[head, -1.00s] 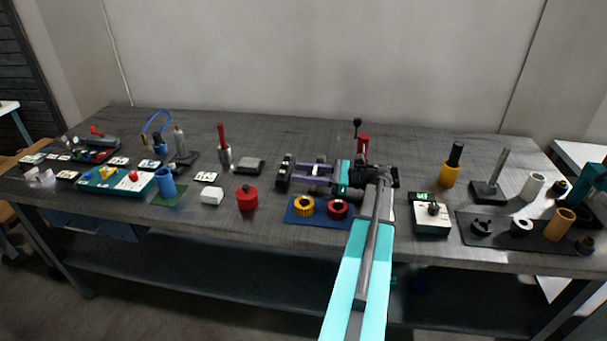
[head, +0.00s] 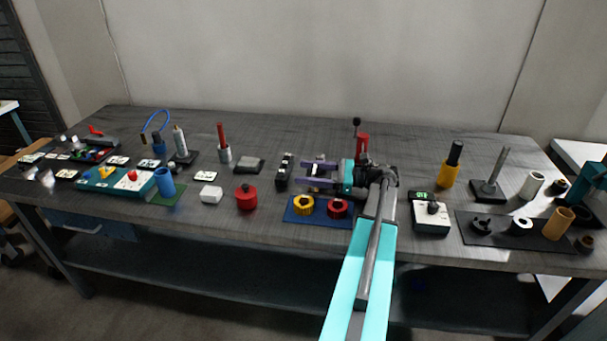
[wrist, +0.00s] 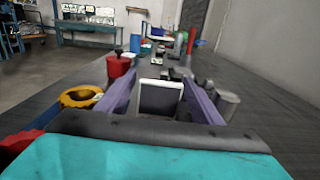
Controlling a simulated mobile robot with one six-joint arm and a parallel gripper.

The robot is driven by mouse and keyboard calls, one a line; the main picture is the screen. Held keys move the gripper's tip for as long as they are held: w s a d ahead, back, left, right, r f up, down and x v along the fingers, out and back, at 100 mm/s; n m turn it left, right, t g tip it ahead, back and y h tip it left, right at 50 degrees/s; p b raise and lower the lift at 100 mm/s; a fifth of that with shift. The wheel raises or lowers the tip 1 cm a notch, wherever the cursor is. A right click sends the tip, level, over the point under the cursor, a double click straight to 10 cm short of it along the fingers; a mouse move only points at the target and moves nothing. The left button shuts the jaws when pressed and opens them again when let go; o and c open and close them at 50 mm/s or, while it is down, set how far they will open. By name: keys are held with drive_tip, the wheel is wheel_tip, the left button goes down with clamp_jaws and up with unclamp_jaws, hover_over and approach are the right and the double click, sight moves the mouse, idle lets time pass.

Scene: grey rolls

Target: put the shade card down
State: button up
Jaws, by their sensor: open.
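My gripper (head: 319,171) has two purple fingers, spread open, low over the middle of the table. In the wrist view it also shows open (wrist: 158,98). A grey card with a pale border (wrist: 160,99), which looks like the shade card, sits between the fingers in the wrist view. It looks tilted up towards the camera. I cannot tell whether either finger touches it. In the head view the fingers and the wrist mostly hide it.
A black block (head: 283,171) stands just left of the fingertips. A blue mat (head: 290,216) with yellow (head: 303,205) and red (head: 337,208) rings lies in front. A red-handled stand (head: 362,145) is behind.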

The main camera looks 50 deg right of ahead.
drive_tip(key=shift+v, duration=3)
drive_tip(key=shift+o, duration=0.5)
drive_tip(key=shift+r, duration=0.15)
